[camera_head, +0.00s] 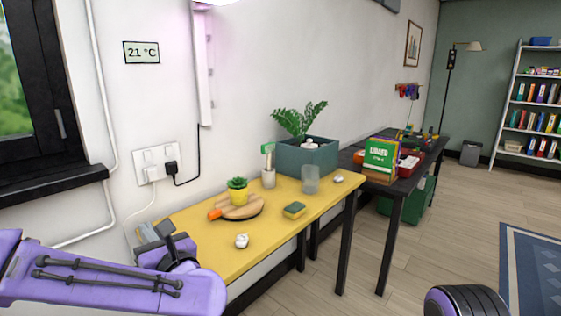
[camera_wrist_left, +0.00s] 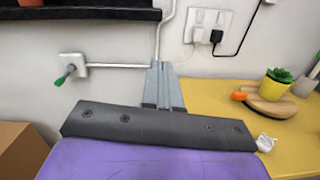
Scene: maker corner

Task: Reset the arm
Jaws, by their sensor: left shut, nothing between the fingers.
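My left arm, purple, comes in from the left in the head view. My left gripper (camera_head: 152,232) has grey fingers near the left end of the yellow table (camera_head: 215,262), close to the wall. In the left wrist view the fingers of the left gripper (camera_wrist_left: 163,84) are shut together with nothing between them, pointing toward the wall. A rounded purple and black part of my own body shows at the bottom right of the head view. My right gripper is not in view.
The yellow table holds a potted plant (camera_head: 237,190) on a round board, a sponge (camera_head: 294,210), a glass (camera_head: 311,180) and a teal box (camera_head: 307,156). A crumpled white item (camera_head: 241,241) lies near the front edge. A wall outlet (camera_head: 158,160) with cords is behind.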

